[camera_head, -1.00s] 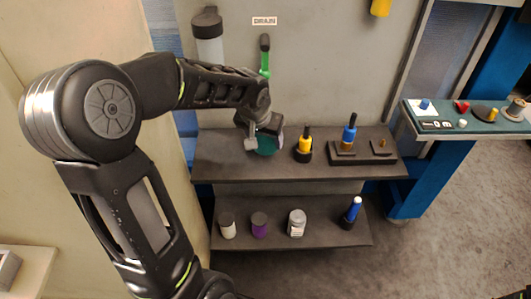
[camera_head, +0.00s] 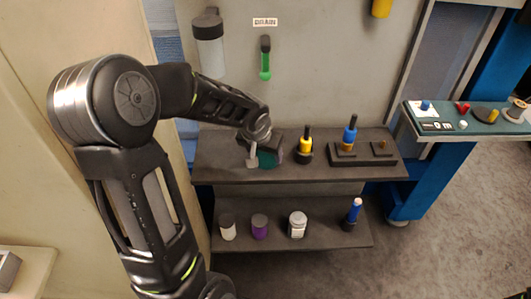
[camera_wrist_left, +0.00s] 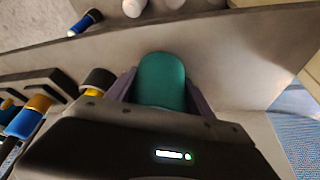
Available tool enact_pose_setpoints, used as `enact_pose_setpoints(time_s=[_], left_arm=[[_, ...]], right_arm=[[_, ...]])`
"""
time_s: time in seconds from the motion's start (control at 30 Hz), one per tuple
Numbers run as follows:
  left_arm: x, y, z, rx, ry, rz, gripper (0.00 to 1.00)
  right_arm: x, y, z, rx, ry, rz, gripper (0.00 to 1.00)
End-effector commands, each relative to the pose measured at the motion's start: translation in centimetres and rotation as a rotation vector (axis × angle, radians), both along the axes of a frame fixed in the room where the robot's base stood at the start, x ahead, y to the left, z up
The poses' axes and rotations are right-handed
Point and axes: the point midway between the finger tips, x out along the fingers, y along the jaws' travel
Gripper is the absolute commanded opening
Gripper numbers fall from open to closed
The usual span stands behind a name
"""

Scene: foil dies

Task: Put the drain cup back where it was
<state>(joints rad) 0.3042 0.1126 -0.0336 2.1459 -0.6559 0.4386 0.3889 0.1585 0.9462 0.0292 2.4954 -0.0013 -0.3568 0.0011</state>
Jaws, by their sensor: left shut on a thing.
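A teal cup (camera_head: 268,159), which I take to be the drain cup, is at the left part of the upper shelf (camera_head: 225,160). My left gripper (camera_head: 265,157) is shut on it. In the left wrist view the teal cup (camera_wrist_left: 161,82) sits between the two fingers of the left gripper (camera_wrist_left: 158,90). I cannot tell whether its base touches the shelf. A DRAIN label (camera_head: 265,22) is on the wall, above a green-handled valve (camera_head: 265,60). My right gripper is not in view.
The lower shelf (camera_head: 280,237) holds several containers. A grey dispenser (camera_head: 208,45) hangs on the wall.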

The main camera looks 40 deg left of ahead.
Motion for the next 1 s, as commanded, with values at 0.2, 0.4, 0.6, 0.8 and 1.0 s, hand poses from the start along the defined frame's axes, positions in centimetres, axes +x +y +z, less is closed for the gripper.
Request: enact_pose_setpoints(time_s=[0.2, 0.4, 0.6, 0.8, 1.0], left_arm=[[0.0, 0.0, -0.3, 0.0, 0.0, 0.0, 0.62], [0.0, 0.0, -0.3, 0.0, 0.001, 0.0, 0.78], [0.0, 0.0, -0.3, 0.0, 0.001, 0.0, 0.82], [0.0, 0.0, 0.1, 0.0, 0.001, 0.0, 0.82], [-0.8, -0.2, 2.2, 0.001, -0.003, 0.001, 0.82]], right_arm=[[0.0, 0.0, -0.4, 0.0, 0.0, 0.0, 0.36], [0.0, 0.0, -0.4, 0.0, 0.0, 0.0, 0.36], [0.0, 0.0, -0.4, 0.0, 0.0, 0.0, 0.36], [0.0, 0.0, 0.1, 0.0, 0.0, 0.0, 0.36], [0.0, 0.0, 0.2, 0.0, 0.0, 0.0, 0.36]])
